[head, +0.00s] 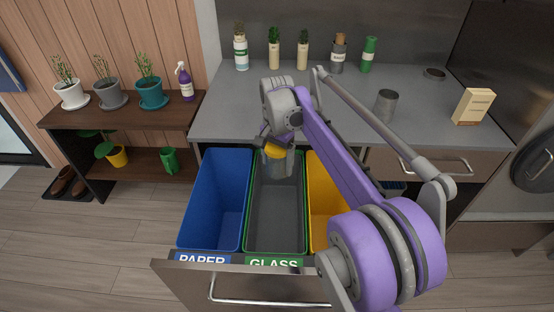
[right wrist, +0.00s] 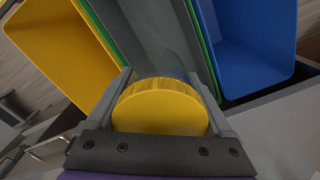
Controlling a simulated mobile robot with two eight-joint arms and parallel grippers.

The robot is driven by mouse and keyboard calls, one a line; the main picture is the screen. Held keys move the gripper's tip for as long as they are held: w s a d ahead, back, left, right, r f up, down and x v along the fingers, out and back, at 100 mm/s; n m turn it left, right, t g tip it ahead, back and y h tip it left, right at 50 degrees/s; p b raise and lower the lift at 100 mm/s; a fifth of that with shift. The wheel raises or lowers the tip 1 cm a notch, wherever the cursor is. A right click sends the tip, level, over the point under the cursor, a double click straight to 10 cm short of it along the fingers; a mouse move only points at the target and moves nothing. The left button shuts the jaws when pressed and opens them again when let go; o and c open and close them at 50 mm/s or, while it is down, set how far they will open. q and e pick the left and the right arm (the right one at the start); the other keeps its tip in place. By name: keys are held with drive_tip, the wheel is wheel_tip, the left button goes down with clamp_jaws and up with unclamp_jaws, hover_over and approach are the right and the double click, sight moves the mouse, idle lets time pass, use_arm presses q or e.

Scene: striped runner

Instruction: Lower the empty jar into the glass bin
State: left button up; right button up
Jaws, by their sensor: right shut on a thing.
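The jar (head: 279,166) is clear and looks empty, with a yellow lid (head: 275,151). My right gripper (head: 277,143) is shut on it at the lid, and the jar hangs upright at the back of the glass bin. In the right wrist view the yellow lid (right wrist: 160,108) sits between both fingers, with the clear body only faintly visible beyond it. The glass bin (head: 273,215) is grey inside with a green rim and a GLASS label (head: 274,264) on the drawer front. How deep the jar's base is in the bin I cannot tell. My left gripper is not in view.
The blue PAPER bin (head: 213,200) stands left of the glass bin, and a yellow bin (head: 322,195) stands right, partly hidden by my arm. The counter (head: 225,110) edge lies right behind the bins. A grey cup (head: 385,104) and a carton (head: 473,106) stand on the counter.

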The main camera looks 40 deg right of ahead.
use_arm(q)
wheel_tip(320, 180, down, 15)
drive_tip(key=b, duration=1.3)
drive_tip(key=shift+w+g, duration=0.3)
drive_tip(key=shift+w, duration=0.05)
use_arm(e)
drive_tip(key=shift+f, duration=12.4)
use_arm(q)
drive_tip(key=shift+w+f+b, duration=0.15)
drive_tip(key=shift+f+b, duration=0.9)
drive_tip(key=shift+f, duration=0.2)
use_arm(e)
drive_tip(key=shift+f, duration=1.85)
